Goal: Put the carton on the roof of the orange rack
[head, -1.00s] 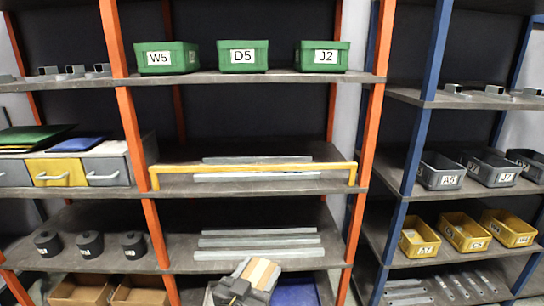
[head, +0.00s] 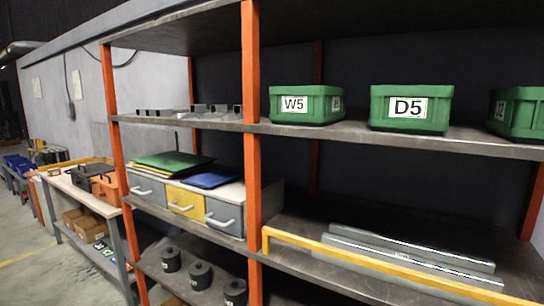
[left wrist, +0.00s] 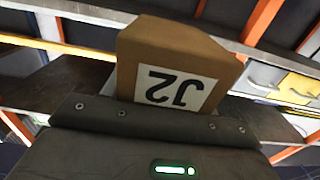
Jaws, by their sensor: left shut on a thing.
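The brown carton (left wrist: 172,62) has a white label reading J2, which shows upside down in the left wrist view. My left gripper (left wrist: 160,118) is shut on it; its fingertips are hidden. The orange rack (head: 251,70) fills much of the head view, with orange posts and grey shelves. Its roof (head: 195,28) is at the top of the head view, seen from below, so its upper face is hidden. Neither the carton nor a gripper shows in the head view. My right gripper is in no view.
Green bins (head: 411,108) stand on the upper shelf. Grey and yellow drawers (head: 186,202), dark cylinders (head: 200,275) and a yellow bar (head: 330,250) are lower down. A workbench (head: 85,195) with boxes stands at the left, beside open floor (head: 30,260).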

